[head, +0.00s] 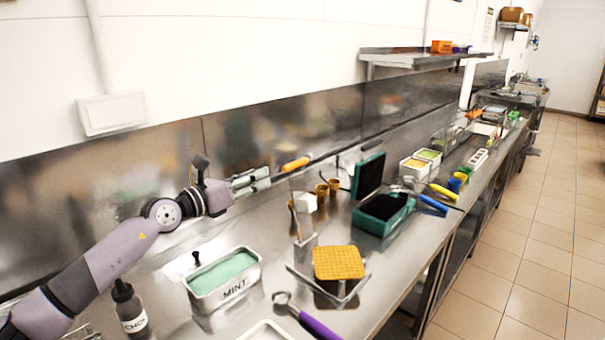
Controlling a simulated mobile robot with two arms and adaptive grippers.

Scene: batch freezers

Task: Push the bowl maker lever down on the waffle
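A square golden waffle (338,262) lies flat on the bowl maker (300,277), a metal stand on the counter. A thin upright (296,222) rises at its back left, with a pale block (306,202) near its top. I cannot tell clearly which part is the lever. My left gripper (268,179) is up and to the left of the bowl maker, pointing right, apart from the waffle. Its fingers are too small to tell whether they are parted; I see nothing in them. My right gripper is not in view.
A mint tub (222,283) and a dark bottle (130,310) stand at the left front. A purple-handled scoop (310,322) lies in front of the bowl maker. A green open box (383,213) stands behind right. An orange handle (295,164) is near the metal backsplash.

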